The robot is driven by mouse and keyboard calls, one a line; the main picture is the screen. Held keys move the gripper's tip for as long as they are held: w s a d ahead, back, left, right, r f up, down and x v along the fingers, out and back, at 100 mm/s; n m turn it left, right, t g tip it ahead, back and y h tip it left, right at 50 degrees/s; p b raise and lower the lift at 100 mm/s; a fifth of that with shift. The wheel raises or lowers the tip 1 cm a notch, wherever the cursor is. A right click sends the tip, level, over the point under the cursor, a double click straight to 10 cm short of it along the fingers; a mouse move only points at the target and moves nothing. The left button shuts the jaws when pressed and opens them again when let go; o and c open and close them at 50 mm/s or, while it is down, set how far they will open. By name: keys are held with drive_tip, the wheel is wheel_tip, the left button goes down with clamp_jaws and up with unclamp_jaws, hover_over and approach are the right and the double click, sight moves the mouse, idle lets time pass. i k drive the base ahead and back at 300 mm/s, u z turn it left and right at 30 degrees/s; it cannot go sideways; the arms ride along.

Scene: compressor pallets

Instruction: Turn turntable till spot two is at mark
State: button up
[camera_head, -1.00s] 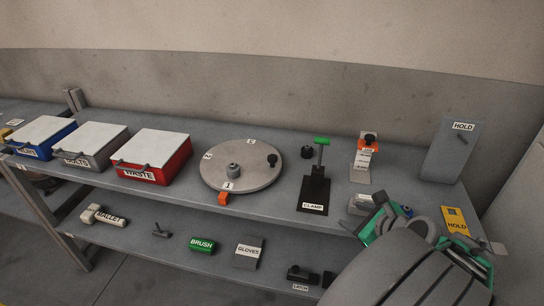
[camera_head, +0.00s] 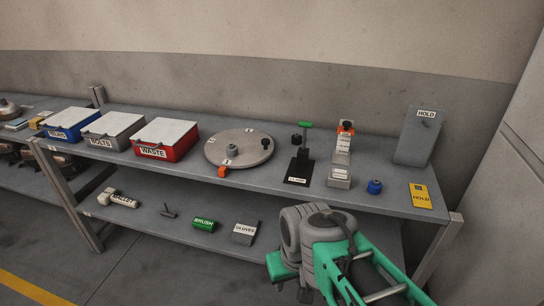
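The turntable (camera_head: 222,147) is a round grey disc on the upper shelf, with a grey hub in its middle and a black knob (camera_head: 265,142) near its right rim. The label 1 (camera_head: 226,162) is at the front, beside the orange mark (camera_head: 222,171) at the disc's front left edge. Spot two (camera_head: 212,141) is on the left rim, away from the mark. Another label sits at the back rim, too small to read surely. My green and grey arm is folded at the lower right, apart from the turntable. My gripper's fingers cannot be made out clearly.
Left of the turntable stand the red WASTE box (camera_head: 153,153), a grey box (camera_head: 103,144) and a blue box (camera_head: 59,138).

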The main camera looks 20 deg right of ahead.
sight(255, 147)
drive_tip(key=u, duration=0.2)
drive_tip(key=k, duration=0.35)
drive_tip(key=z, duration=0.55)
drive_tip(key=i, duration=0.95)
drive_tip(key=u, duration=1.05)
drive_tip(key=i, duration=0.85)
drive_tip(key=u, duration=0.95)
